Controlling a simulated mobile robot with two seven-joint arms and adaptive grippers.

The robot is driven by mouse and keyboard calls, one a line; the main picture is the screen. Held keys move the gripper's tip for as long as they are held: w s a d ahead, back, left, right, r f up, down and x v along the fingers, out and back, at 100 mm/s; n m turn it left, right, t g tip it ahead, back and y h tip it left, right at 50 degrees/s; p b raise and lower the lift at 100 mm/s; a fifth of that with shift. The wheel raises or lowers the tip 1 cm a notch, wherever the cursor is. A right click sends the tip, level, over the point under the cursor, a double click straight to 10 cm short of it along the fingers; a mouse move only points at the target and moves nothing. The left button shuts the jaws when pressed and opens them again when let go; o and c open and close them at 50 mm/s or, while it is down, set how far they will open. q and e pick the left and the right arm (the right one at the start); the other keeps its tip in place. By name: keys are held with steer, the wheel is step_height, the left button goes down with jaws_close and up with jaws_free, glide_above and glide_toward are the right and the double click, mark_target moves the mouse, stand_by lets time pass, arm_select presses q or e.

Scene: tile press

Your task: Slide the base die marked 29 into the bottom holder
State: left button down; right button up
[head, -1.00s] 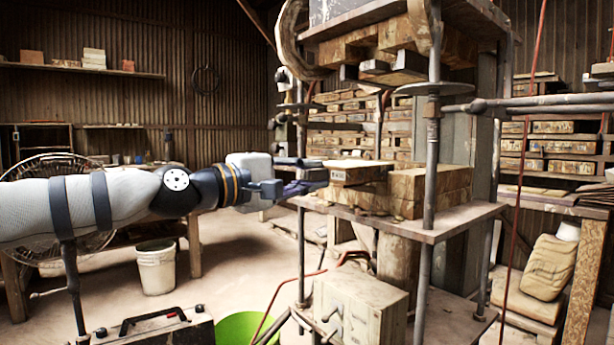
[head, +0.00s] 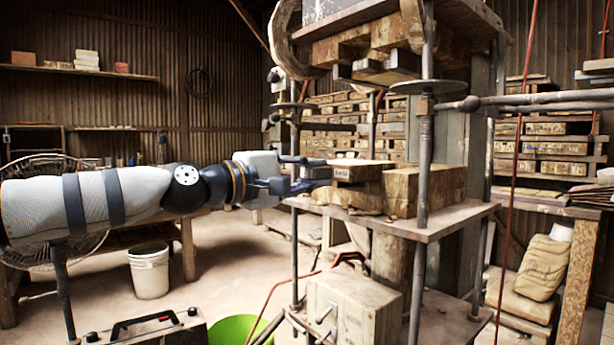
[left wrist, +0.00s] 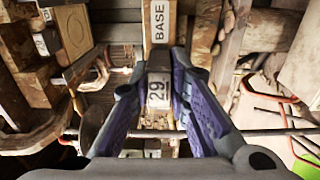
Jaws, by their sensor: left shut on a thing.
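The base die (head: 362,171), a flat wooden block with a pale label, is at the left part of the press table in the head view. In the left wrist view the die (left wrist: 159,62) reads BASE and 29 and lies between the fingers. My left gripper (head: 311,175) is shut on its left end; the fingers (left wrist: 158,80) also show in the wrist view. The bottom holder (head: 428,190) appears as wooden blocks on the table, right beside the die. The die overlaps it in the picture; how far it is inside I cannot tell. My right gripper is not in view.
The press table (head: 425,230) has a front post (head: 424,165) before the holder. The upper press head (head: 370,35) hangs above. In the wrist view, another wooden block (left wrist: 74,32) with a 29 label is at left. A green tub (head: 232,329) stands below.

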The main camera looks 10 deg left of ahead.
mark_target(327, 170)
arm_select(q)
steer(key=shift+w+d+r, duration=0.1)
steer(key=shift+w+d, duration=0.1)
steer(key=shift+r, duration=0.1)
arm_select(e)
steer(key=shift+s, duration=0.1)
arm_select(q)
steer(key=shift+w, duration=0.1)
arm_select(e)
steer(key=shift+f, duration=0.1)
arm_select(q)
steer(key=shift+w+d+f+b, duration=0.2)
steer(key=shift+w+d+b, duration=0.15)
steer(key=shift+w+d, duration=0.25)
steer(key=shift+w+d+r, duration=0.2)
steer(key=shift+w+d, duration=0.1)
steer(key=shift+w, duration=0.2)
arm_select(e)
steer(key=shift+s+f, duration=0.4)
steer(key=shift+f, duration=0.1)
